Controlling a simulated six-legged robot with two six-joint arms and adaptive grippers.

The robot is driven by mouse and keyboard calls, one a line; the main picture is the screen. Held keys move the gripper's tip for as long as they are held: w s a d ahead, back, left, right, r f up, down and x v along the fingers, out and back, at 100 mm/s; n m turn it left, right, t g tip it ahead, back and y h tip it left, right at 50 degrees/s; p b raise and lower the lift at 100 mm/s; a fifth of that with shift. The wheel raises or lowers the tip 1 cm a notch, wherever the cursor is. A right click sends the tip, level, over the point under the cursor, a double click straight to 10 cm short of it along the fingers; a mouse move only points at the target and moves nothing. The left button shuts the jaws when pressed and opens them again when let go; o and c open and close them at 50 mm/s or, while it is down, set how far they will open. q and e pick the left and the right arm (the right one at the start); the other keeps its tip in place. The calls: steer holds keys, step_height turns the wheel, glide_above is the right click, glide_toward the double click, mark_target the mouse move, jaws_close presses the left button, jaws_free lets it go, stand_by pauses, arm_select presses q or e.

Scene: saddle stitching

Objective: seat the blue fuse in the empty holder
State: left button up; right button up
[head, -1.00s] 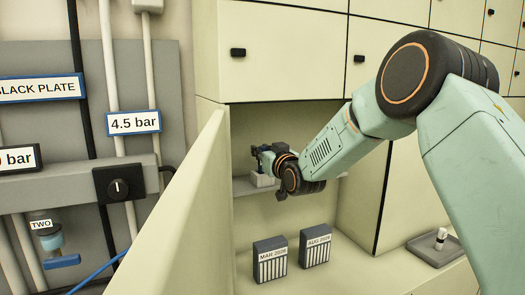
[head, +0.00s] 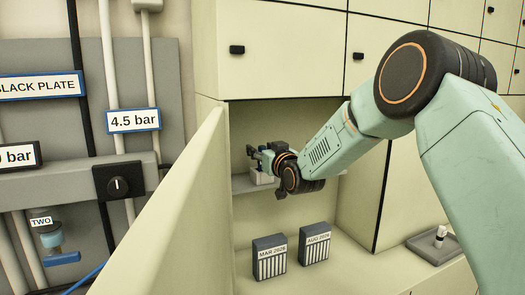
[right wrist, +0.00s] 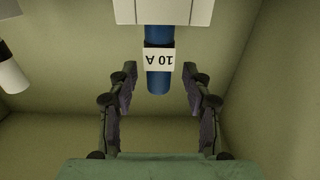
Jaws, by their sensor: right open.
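The blue fuse (right wrist: 158,84), with an upside-down "10 A" label, shows at the top centre of the right wrist view. Its far end meets a white block (right wrist: 165,10), which looks like the holder; how deep it sits I cannot tell. My right gripper (right wrist: 160,76) is open, with a finger on each side of the fuse and a gap to both. In the head view the right gripper (head: 264,154) is inside the open compartment, at a white block (head: 262,177) on the shelf. The fuse cannot be made out there. My left gripper is out of view.
A white cylinder with a dark part (right wrist: 12,72) shows at the left of the right wrist view. An open door (head: 170,205) borders the left. A tray (head: 425,250) holds a small cylinder (head: 440,236).

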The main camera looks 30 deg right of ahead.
steer(key=shift+s, duration=0.25)
steer(key=s, duration=1.1)
steer(key=shift+s+a, duration=0.35)
steer(key=shift+a, duration=0.05)
steer(key=shift+w, duration=0.15)
